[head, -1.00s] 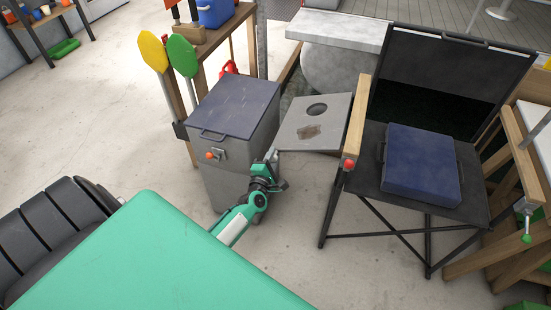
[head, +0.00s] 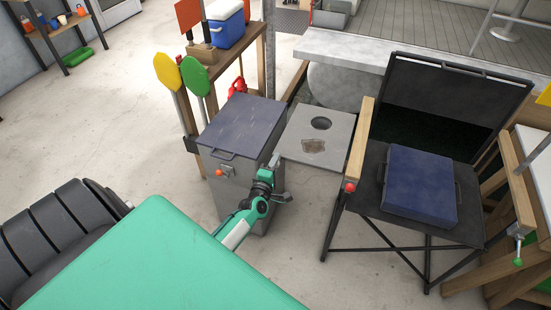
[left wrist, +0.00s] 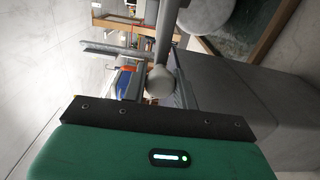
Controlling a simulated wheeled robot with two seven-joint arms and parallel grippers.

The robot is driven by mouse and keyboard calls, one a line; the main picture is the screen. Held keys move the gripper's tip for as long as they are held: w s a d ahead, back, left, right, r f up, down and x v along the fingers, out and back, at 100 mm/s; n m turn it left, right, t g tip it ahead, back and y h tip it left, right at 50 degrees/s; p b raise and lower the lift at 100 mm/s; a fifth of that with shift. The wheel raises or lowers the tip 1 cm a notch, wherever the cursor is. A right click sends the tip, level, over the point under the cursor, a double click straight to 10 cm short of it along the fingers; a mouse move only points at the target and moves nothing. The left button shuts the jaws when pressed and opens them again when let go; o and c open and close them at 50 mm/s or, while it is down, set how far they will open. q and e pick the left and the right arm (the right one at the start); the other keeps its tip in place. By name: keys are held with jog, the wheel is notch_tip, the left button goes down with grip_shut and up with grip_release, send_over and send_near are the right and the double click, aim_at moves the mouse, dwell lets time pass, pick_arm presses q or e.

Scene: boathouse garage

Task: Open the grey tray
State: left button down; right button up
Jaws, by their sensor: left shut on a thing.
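The grey tray (head: 335,130) is a flat panel with a round hole and a brown worn patch. It sticks out to the left of the folding chair's wooden armrest (head: 361,140) and looks about level. My left gripper (head: 277,178) is at the tray's near left corner and is shut on it. The fingers' exact contact is too small to make out in the head view. My right gripper is not in view.
A grey metal box (head: 240,125) with a dark lid stands close left of the tray. A blue cushion (head: 420,185) lies on the chair seat. A wooden rack with yellow (head: 167,70) and green paddles is behind the box.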

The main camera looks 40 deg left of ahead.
pick_arm(q)
jog(key=shift+r, duration=0.4)
jog(key=shift+f, duration=0.1)
jog(key=c, duration=1.1)
grip_release()
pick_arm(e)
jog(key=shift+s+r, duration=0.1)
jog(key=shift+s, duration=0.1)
pick_arm(q)
jog(key=b+v, duration=0.1)
jog(key=v, duration=1.3)
jog(key=shift+w+b, duration=0.1)
jog(key=shift+b, duration=0.25)
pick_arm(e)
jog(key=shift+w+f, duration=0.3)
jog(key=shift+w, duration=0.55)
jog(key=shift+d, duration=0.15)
